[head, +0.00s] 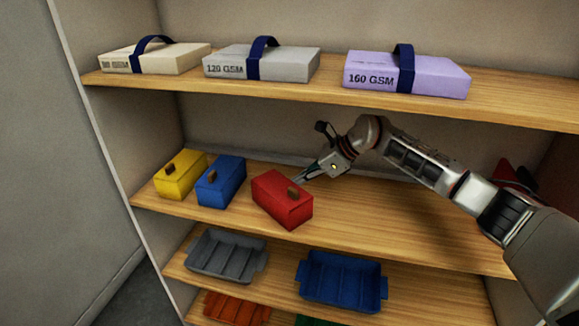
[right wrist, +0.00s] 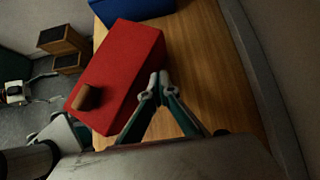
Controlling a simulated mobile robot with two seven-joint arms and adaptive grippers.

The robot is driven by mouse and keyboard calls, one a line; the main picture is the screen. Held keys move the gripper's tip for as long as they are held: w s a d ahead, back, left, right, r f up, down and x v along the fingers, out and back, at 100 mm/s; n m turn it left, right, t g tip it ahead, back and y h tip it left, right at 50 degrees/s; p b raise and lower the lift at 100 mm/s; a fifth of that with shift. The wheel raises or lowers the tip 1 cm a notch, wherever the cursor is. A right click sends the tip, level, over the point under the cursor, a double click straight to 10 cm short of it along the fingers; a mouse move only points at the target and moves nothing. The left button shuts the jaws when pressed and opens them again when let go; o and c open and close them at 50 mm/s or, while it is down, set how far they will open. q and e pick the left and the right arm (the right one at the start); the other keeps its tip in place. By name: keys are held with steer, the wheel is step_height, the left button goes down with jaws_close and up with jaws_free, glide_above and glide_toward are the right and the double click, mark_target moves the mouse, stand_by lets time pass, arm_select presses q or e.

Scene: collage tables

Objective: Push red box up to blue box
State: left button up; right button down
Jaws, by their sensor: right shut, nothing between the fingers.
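The red box (head: 281,199) with a brown knob sits on the middle wooden shelf. The blue box (head: 221,182) stands to its left, with a gap of bare shelf between them. My right gripper (head: 301,179) is shut and empty at the red box's right, back side. In the right wrist view, the red box (right wrist: 120,75) fills the middle and the shut fingertips (right wrist: 159,80) are at its side; I cannot tell whether they touch. The blue box (right wrist: 140,8) shows beyond it at the top edge.
A yellow box (head: 181,175) stands left of the blue box. Paper packs, such as the purple one (head: 405,76), lie on the shelf above. A grey tray (head: 227,254) and a blue tray (head: 342,281) sit below.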

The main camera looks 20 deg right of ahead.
steer(key=shift+d, duration=0.1)
steer(key=shift+s+d, duration=0.2)
steer(key=shift+d, duration=0.1)
step_height(320, 180, up, 5)
steer(key=w+a+b, duration=0.1)
steer(key=w+a, duration=0.2)
steer(key=a, duration=0.2)
steer(key=w+a+b, duration=0.1)
steer(key=w+a, duration=0.2)
steer(key=a, duration=0.2)
steer(key=w+a+b, duration=0.2)
steer(key=w+a, duration=0.1)
steer(key=a, duration=0.3)
steer(key=shift+w+a+f, duration=0.1)
steer(key=shift+w+f, duration=0.05)
steer(key=shift+w, duration=0.2)
steer(key=shift+w+a+b, duration=0.3)
steer(key=shift+w+a, duration=0.1)
steer(key=shift+a, duration=0.2)
steer(key=shift+w+a, duration=0.1)
steer(key=shift+a, duration=0.15)
